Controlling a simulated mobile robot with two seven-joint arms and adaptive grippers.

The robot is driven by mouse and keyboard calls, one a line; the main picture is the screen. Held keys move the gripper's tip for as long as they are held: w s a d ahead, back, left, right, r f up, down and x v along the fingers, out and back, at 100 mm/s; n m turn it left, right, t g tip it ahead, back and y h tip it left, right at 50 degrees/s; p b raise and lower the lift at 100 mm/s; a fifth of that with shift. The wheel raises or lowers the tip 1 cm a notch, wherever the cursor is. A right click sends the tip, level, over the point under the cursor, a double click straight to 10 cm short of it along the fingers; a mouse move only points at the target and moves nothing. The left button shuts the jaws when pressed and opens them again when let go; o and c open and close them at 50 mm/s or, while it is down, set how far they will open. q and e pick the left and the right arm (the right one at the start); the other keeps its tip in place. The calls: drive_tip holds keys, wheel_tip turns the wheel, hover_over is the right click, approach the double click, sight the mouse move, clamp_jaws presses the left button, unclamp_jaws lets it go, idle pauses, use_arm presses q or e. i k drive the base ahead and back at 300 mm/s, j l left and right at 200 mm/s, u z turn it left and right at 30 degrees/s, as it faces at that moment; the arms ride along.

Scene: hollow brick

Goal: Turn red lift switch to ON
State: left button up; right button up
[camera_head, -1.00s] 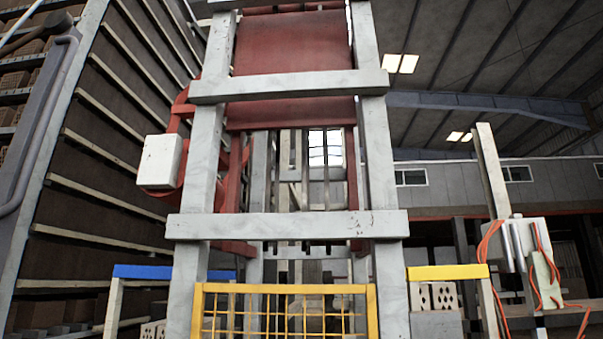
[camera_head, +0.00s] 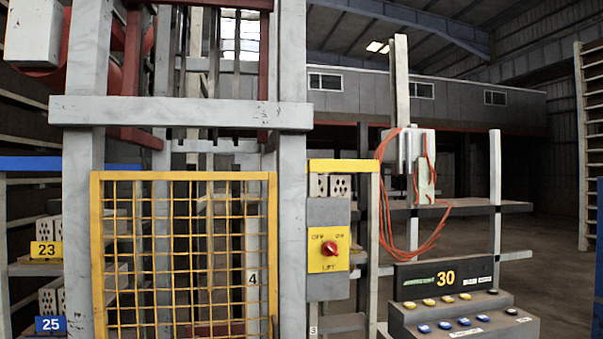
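The red lift switch (camera_head: 329,248) is a red rotary knob on a yellow plate (camera_head: 328,262) marked OFF at the left, ON at the right and LIFT below. The plate sits on a grey box (camera_head: 327,215) on the right side of the lift frame. The knob looks roughly upright; at this size I cannot tell which mark it points to. Neither of my grippers shows in the head view.
A yellow mesh gate (camera_head: 185,176) closes the front of the grey lift frame (camera_head: 180,112). A control console (camera_head: 450,312) with yellow and blue buttons and the number 30 stands right of the switch. Orange cables (camera_head: 383,215) hang behind it. Open floor shows at the far right.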

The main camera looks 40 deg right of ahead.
sight(329, 247)
drive_tip(key=z, duration=0.45)
drive_tip(key=k+z, duration=0.15)
drive_tip(key=z, duration=0.8)
drive_tip(key=k+l, duration=0.05)
